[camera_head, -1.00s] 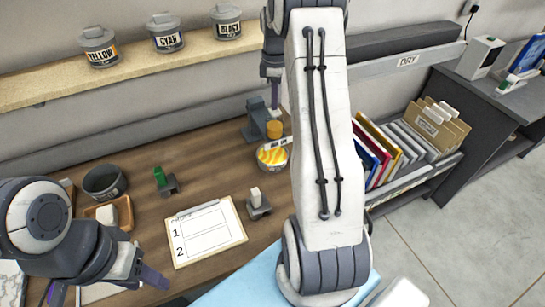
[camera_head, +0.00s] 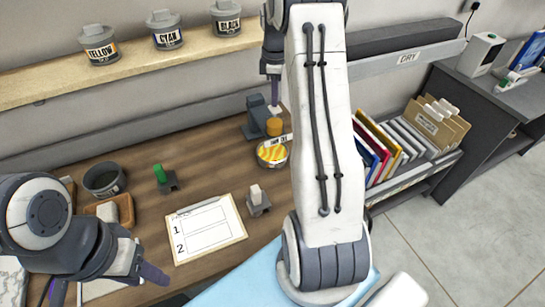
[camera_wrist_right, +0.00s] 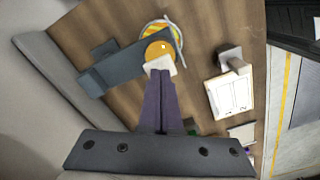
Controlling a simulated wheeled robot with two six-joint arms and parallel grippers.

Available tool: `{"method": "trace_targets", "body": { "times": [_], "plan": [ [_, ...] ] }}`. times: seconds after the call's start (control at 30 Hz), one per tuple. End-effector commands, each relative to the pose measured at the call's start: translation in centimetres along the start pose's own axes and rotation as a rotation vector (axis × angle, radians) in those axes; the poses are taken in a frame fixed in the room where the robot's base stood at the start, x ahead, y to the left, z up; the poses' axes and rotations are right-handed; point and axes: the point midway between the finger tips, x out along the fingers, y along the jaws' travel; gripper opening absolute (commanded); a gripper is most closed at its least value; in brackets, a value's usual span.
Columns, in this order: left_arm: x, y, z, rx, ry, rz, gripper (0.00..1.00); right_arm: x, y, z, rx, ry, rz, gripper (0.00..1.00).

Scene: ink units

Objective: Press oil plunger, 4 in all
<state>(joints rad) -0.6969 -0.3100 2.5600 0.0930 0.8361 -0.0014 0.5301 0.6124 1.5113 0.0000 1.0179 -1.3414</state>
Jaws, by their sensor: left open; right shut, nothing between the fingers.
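The oil dispenser is a dark blue-grey stand (camera_head: 256,117) at the back of the wooden table, with a pale plunger cap (camera_head: 274,110) and an amber part (camera_head: 274,127). In the right wrist view the cap (camera_wrist_right: 160,64) is at my fingertips. My right gripper (camera_head: 274,98) is shut and empty, pointing down just over the cap; contact is unclear. It also shows in the wrist view (camera_wrist_right: 159,76). A bowl (camera_head: 272,163) with yellow-orange swirls stands in front of the dispenser. My left gripper (camera_head: 105,285) is open and empty at the lower left.
A clipboard (camera_head: 206,231) lies mid-table, with a pale-handled tool (camera_head: 257,200) and a green-handled one (camera_head: 164,180) nearby. A dark pot (camera_head: 104,181) is on the left. Ink cans stand on the shelf (camera_head: 60,83). A drying rack (camera_head: 415,175) is right.

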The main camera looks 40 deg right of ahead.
Motion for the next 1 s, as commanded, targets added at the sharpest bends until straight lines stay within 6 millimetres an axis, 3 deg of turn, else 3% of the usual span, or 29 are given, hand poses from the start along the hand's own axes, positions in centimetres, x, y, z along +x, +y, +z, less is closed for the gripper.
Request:
{"method": "trace_targets", "body": {
  "times": [0.6, 1.0],
  "plan": [
    [1.3, -0.1, 0.1, 0.0, 0.0, 0.0, 0.5, 2.4, -0.1, 0.0, 0.0, 0.0, -0.002, 0.0],
    [0.6, -0.1, 0.0, 0.0, 0.0, 0.0, 0.5, 1.7, -0.1, 0.0, 0.0, -0.001, -0.003, 0.0]
  ]
}}
